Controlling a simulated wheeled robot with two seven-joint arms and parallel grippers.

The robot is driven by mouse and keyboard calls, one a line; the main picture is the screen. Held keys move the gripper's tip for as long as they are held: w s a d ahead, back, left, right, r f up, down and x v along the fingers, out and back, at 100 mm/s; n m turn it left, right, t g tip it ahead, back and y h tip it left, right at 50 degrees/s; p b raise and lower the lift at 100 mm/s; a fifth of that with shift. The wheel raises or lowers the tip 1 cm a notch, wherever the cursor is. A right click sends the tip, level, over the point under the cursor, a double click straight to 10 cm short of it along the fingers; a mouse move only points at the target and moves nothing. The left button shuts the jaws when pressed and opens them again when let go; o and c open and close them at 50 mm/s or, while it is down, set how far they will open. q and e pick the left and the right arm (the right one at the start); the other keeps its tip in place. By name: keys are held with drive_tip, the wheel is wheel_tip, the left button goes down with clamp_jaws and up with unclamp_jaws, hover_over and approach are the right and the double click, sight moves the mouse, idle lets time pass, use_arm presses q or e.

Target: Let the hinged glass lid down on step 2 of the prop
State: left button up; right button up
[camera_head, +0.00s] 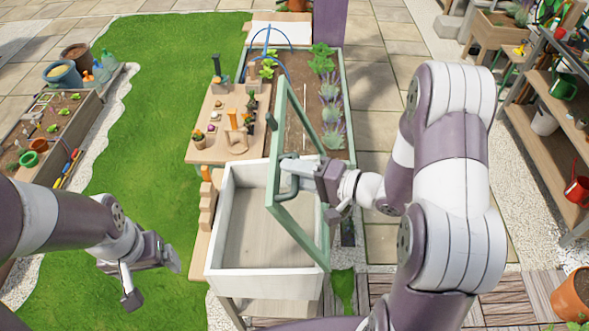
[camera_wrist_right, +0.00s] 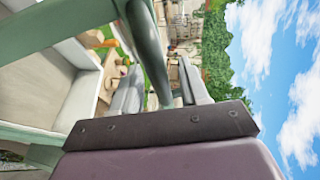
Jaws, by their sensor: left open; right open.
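The hinged glass lid (camera_head: 281,122), a pale green frame, stands raised and steeply tilted over the white box (camera_head: 222,232), along its right side. My right gripper (camera_head: 294,168) is open at the lid's grey-green handle (camera_head: 289,186). In the right wrist view the handle bar (camera_wrist_right: 148,45) runs between the spread fingers (camera_wrist_right: 160,92); I cannot tell whether they touch it. A stepped wooden prop (camera_head: 207,202) stands at the box's left side, apart from the lid. My left gripper (camera_head: 150,281) is open and empty over the grass at lower left.
A wooden side table (camera_head: 221,152) with small pots and tools stands behind the box at left. A planted bed (camera_head: 300,75) lies behind the box. A shelf rack (camera_head: 545,150) stands at far right. The grass (camera_head: 160,110) at left is clear.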

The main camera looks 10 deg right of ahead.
drive_tip(key=shift+w+a, duration=0.15)
drive_tip(key=shift+a, duration=0.1)
drive_tip(key=shift+d, duration=0.1)
clamp_jaws()
